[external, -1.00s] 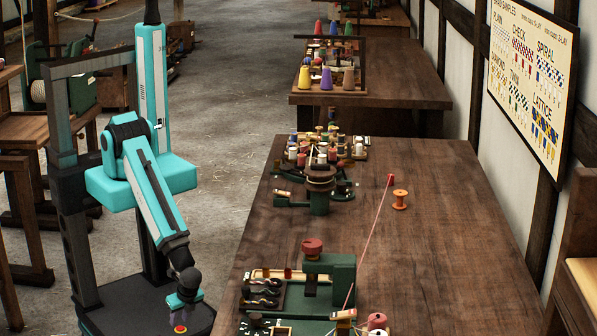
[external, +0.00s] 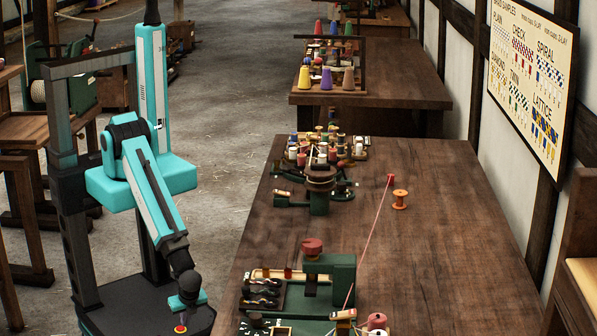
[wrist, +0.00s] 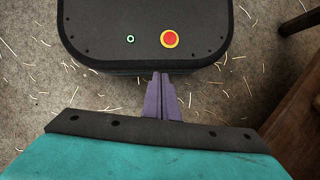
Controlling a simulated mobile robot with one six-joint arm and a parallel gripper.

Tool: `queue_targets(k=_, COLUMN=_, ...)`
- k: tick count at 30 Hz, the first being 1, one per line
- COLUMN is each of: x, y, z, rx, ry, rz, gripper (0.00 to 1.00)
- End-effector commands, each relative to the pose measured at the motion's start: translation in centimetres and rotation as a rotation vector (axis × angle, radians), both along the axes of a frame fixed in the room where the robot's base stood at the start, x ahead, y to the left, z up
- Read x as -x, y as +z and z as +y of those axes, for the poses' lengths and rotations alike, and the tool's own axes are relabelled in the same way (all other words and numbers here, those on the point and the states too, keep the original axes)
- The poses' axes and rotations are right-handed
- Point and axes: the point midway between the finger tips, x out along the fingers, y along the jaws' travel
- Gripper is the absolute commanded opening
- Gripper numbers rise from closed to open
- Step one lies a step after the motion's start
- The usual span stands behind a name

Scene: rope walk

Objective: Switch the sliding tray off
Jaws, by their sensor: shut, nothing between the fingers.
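My gripper (wrist: 160,77) is shut and empty, with its purple fingers together. In the wrist view, its tips reach the near edge of a dark platform with rounded corners. A red button with a yellow ring (wrist: 170,39) sits on that platform, beyond the tips and slightly right. A small green ring (wrist: 130,39) lies left of the button. The platform looks like my own base. In the external view, my gripper (external: 183,318) hangs low over the base, close to the red button (external: 181,329). I cannot make out which thing is the sliding tray.
A long wooden bench (external: 440,230) stands to the right, bearing a green press (external: 330,272), a sectioned dark tray (external: 245,297), spools and an orange reel (external: 400,199). A red cord (external: 372,232) slants across it. Straw-strewn floor (external: 225,130) lies open behind.

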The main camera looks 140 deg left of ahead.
Motion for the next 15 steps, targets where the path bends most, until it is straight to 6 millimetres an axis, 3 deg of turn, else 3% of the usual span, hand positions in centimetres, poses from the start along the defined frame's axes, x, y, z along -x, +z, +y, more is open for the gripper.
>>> queue_targets(k=8, x=-7.4, y=1.4, z=1.3, rx=-0.082, ry=-0.383, rz=-0.014, gripper=0.0)
queue_targets(k=15, x=-14.8, y=4.4, z=1.2, rx=-0.185, ry=-0.727, rz=0.007, gripper=0.0)
